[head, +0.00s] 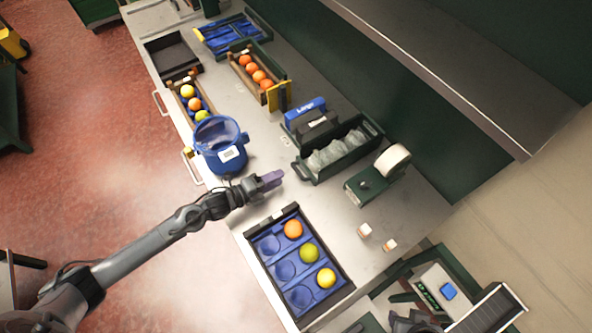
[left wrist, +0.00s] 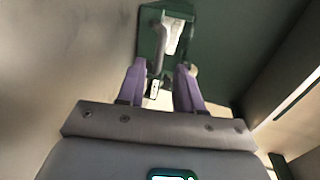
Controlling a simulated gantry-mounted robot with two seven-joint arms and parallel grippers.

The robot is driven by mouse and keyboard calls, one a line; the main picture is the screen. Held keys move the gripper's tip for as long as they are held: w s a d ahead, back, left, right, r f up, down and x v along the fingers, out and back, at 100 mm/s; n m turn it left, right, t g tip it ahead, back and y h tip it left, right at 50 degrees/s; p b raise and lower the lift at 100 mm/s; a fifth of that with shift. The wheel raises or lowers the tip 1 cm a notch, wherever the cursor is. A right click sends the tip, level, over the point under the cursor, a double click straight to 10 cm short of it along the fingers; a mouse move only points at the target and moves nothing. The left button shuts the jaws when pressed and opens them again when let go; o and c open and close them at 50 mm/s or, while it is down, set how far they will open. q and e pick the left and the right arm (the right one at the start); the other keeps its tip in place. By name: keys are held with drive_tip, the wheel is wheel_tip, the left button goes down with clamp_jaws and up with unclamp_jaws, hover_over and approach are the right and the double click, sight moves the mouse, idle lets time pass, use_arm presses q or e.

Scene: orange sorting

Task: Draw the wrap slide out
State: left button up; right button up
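The wrap slide appears to be the dark green tray (head: 352,161) holding crumpled clear wrap (head: 337,149), with a dark handle (head: 299,171) at its left end. In the left wrist view the green tray (left wrist: 148,42) with pale wrap (left wrist: 173,38) lies ahead, beyond the fingertips. My left gripper (head: 272,181) is just left of the handle in the head view. In the left wrist view its purple fingers (left wrist: 160,72) are apart with nothing held between them. I cannot tell the exact gap to the handle. My right gripper is not seen.
A blue tub (head: 218,160) stands close left of the gripper. A blue fruit tray (head: 250,240) with three fruits is in front. A blue box (head: 306,108) is behind the slide, and a tape dispenser (head: 365,186) is at its right. Bare bench lies between.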

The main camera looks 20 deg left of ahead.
sight(296, 169)
use_arm(q)
drive_tip(key=x, duration=0.8)
drive_tip(key=shift+w, duration=0.1)
clamp_jaws()
